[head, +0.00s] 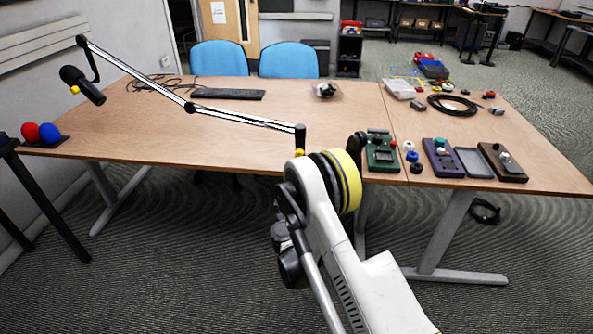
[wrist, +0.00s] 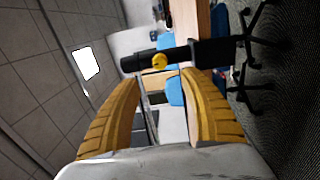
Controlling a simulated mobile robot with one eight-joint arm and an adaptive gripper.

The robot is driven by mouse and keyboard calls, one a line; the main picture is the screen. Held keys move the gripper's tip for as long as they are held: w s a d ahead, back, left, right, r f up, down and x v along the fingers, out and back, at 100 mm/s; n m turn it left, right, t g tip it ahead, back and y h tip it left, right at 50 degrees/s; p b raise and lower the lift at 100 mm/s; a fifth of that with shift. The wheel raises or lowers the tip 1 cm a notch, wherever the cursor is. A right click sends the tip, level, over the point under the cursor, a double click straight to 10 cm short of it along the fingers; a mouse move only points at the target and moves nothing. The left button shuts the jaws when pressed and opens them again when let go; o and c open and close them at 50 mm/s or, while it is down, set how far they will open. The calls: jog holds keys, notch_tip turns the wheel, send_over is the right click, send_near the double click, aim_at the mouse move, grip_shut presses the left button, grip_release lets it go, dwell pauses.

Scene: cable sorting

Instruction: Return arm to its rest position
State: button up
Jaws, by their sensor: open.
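My arm (head: 335,250) rises from the bottom of the head view, bent at a yellow-and-black banded part in front of the table's near edge. My gripper (wrist: 162,78) shows in the wrist view with its two ribbed yellow fingers apart. Nothing is held between them; the room shows through the gap, turned sideways. In the head view the fingertips cannot be made out. A black boom-arm end with a yellow knob (wrist: 159,62) lies across the view just beyond the fingertips; whether it touches them cannot be told.
The wooden table (head: 240,135) carries a jointed boom arm (head: 140,75), a keyboard (head: 228,94), a coiled black cable (head: 452,104), and green (head: 382,157), purple (head: 437,150) and brown (head: 497,155) boxes at the near right. Two blue chairs (head: 289,60) stand behind. The table's middle is mostly clear.

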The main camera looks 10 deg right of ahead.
dwell(0.4)
jog(key=s+d+r+m+g+h, duration=0.1)
jog(key=d+r+m, duration=0.15)
jog(key=r, duration=0.25)
jog(key=s+d+r+m+g, duration=0.1)
jog(key=d+r+m+g, duration=0.15)
jog(key=r, duration=0.35)
jog(key=s+d+r+m+g, duration=0.3)
jog(key=s+d+r+m, duration=0.1)
jog(key=s+r, duration=0.45)
jog(key=s+a+f+m+g+y, duration=0.1)
jog(key=s+a+m+g+y, duration=0.1)
jog(key=s, duration=1.4)
jog(key=s+a+m+g+y, duration=0.2)
jog(key=s+a+m+y, duration=0.1)
jog(key=s, duration=1.3)
jog(key=shift+a+f+y, duration=0.2)
jog(key=shift+f+y, duration=0.15)
jog(key=shift+y, duration=0.55)
